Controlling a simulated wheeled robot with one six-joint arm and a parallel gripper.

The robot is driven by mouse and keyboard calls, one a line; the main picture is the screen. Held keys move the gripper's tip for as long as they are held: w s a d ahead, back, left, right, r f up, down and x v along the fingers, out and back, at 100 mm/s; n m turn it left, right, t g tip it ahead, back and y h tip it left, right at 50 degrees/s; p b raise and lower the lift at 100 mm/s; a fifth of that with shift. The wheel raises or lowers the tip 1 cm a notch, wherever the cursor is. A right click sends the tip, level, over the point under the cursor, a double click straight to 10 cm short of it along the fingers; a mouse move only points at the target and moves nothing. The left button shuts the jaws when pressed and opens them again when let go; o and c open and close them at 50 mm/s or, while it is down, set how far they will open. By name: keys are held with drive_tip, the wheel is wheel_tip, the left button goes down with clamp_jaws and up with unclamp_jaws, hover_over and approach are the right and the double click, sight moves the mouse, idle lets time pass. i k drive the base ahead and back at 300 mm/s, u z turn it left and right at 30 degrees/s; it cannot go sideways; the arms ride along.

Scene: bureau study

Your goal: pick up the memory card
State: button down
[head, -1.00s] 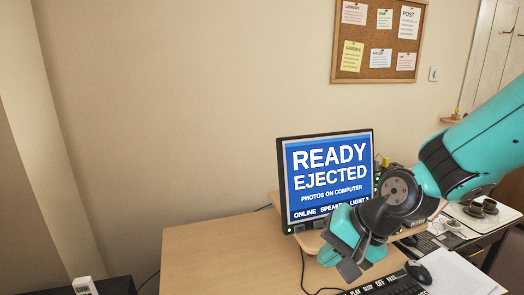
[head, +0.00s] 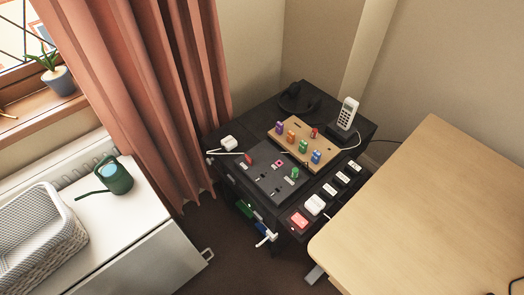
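I cannot make out the memory card for certain in the head view. Small coloured pieces sit on a dark low cabinet (head: 222,134), too small to tell apart surely. On its black panel (head: 262,187) are a red piece (head: 248,158), a pink square (head: 280,163) and a green piece (head: 295,172). A wooden board (head: 288,148) behind it bears several coloured blocks. Green and blue items (head: 265,229) show at the cabinet's front, partly in shadow. My gripper is out of this view.
A cordless phone (head: 347,113) and headphones (head: 297,98) stand at the cabinet's back. White items and a lit red one (head: 299,219) line its right front. A wooden desk (head: 430,205) is at right. A white cabinet (head: 140,225) with watering can (head: 115,177) and basket (head: 38,240) is at left.

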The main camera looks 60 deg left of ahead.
sight(248, 159)
drive_tip(key=u, duration=1.7)
